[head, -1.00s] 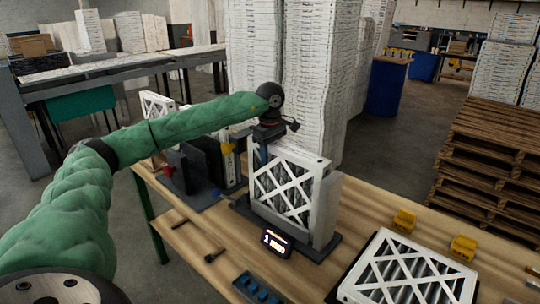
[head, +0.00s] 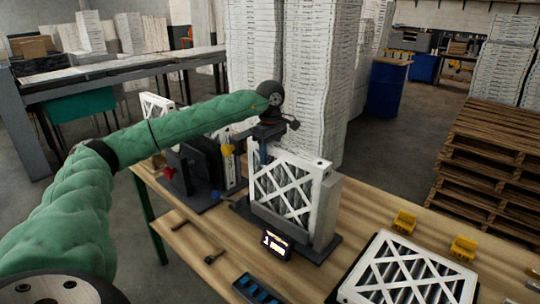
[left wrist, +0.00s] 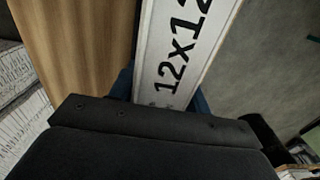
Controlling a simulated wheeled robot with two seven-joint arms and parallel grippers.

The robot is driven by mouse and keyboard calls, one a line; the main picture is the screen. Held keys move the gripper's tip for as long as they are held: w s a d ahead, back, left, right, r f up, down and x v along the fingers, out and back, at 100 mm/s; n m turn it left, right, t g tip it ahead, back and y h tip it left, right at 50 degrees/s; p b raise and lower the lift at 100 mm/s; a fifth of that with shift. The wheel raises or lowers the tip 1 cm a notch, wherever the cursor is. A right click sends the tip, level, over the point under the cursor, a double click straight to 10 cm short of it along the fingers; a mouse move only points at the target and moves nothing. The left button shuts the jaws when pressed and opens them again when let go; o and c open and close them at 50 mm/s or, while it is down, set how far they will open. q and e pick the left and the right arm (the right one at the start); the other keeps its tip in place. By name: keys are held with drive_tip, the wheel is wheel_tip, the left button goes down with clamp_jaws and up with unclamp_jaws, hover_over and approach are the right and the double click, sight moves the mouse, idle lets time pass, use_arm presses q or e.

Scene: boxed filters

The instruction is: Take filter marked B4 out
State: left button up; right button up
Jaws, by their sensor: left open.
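A white-framed pleated filter (head: 285,190) with a crossed lattice face stands upright in a grey stand on the wooden table. My left gripper (head: 263,152) is at its top left edge, pointing down. In the left wrist view, a white filter edge (left wrist: 178,60) printed "12x12" lies between the blue fingers (left wrist: 160,92) of the open gripper. I cannot tell whether the fingers touch it. I cannot read a B4 mark in either view. My right gripper is not in view.
A lit display (head: 276,243) stands before the filter. Another lattice filter (head: 408,272) lies flat at front right, near two yellow blocks (head: 404,222). A dark fixture (head: 190,170) with red and yellow parts is left. Tall white stacks (head: 318,80) rise behind the table.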

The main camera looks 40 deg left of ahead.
use_arm(q)
drive_tip(key=shift+r+p, duration=1)
drive_tip(key=shift+r, duration=1.95)
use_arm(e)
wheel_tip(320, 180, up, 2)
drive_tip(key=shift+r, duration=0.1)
use_arm(q)
drive_tip(key=o, duration=0.5)
drive_tip(key=shift+o, duration=0.2)
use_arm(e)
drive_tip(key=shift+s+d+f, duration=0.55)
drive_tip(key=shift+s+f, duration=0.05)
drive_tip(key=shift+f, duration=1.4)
use_arm(q)
drive_tip(key=shift+r+b, duration=1)
drive_tip(key=shift+r, duration=0.95)
drive_tip(key=shift+r+b, duration=0.5)
drive_tip(key=shift+r, duration=1.45)
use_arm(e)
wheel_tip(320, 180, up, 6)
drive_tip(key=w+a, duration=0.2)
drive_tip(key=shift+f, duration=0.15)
